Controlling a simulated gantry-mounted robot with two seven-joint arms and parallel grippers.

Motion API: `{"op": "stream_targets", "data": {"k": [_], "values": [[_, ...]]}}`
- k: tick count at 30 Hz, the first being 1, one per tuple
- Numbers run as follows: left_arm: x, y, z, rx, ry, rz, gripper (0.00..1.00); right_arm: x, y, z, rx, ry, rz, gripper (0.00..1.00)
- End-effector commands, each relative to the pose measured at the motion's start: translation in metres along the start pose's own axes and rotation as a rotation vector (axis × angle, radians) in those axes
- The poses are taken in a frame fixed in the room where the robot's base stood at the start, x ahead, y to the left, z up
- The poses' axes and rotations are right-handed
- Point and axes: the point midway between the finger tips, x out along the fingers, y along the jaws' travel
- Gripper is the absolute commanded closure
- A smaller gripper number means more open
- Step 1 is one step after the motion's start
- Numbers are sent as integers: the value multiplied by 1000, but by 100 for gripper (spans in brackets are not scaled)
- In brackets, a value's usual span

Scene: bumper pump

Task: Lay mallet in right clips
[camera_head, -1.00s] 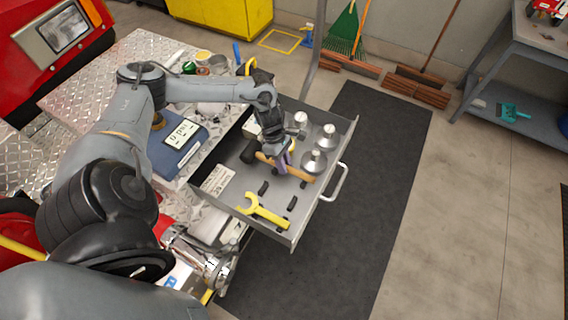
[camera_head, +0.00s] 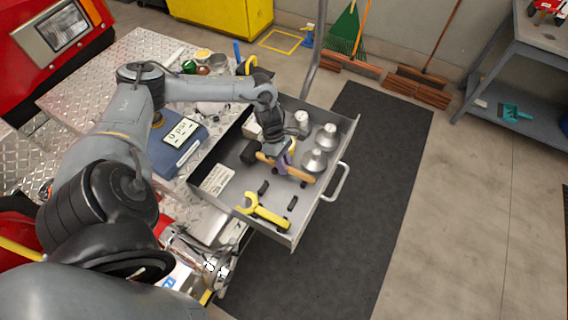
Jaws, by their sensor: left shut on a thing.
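The mallet has a dark head (camera_head: 250,152) and a light wooden handle (camera_head: 299,175). It lies slantwise over the open grey drawer (camera_head: 228,198), head to the upper left. My left gripper (camera_head: 282,165) is shut around the handle near its middle, pointing down. A dark clip (camera_head: 303,184) shows at the handle's lower right; whether the handle is seated in it or just above it I cannot tell. Two bare black clips, one (camera_head: 264,187) and another (camera_head: 292,203), stand between the mallet and a yellow wrench (camera_head: 266,213). My right gripper is out of view.
Several silver metal fittings (camera_head: 314,160) stand in the drawer beyond the mallet. A white label card (camera_head: 216,179) lies at its left. The drawer handle (camera_head: 338,183) juts out to the right over a dark mat.

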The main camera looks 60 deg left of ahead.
Motion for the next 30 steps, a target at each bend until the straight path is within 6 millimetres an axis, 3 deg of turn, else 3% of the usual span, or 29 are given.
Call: {"op": "stream_targets", "data": {"k": [14, 15, 20, 26, 29, 30], "values": [[3, 1, -1, 0, 0, 2, 100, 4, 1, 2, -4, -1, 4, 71], [3, 1, -1, 0, 0, 2, 72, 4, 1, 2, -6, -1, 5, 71], [3, 1, -1, 0, 0, 1, 47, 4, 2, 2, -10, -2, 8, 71], [4, 1, -1, 0, 0, 1, 46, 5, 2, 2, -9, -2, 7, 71], [5, 0, -2, 0, 0, -1, 34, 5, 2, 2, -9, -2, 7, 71], [5, 0, -2, 0, 0, -1, 34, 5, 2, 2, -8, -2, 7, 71]]}}
